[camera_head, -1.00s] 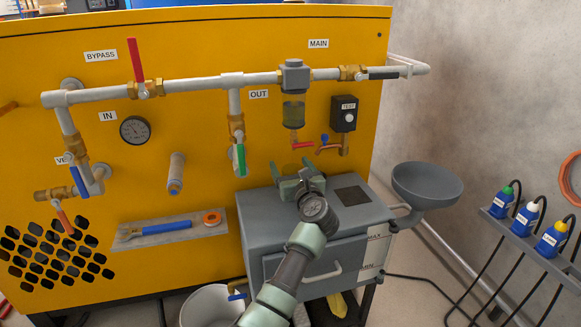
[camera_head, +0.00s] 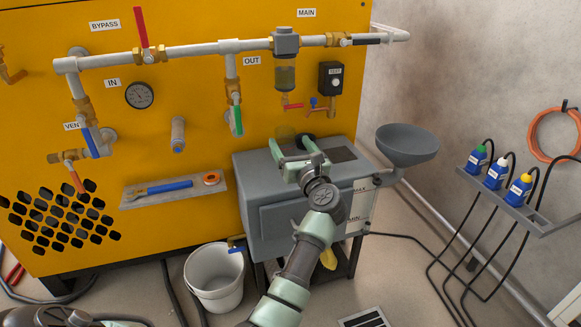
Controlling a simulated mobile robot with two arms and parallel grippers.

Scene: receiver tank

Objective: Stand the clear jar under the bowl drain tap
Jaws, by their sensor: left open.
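A clear filter bowl (camera_head: 285,78) hangs under a grey head on the pipe below the MAIN label. Its drain tap (camera_head: 292,106) with a red lever is under it. A faint see-through shape, apparently the clear jar (camera_head: 285,132), stands at the back of the grey box's top, roughly below the tap and partly hidden by my gripper. My left gripper (camera_head: 291,147) is open over the box top, its green fingers pointing towards the yellow panel, in front of that shape. I cannot tell whether they touch it. My right gripper is not in view.
The grey box (camera_head: 290,222) has a funnel (camera_head: 407,142) on its right side. A white bucket (camera_head: 214,280) stands on the floor at its left. A small test tap (camera_head: 321,104) sits right of the drain tap. Blue bottles (camera_head: 497,172) stand on a wall rack.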

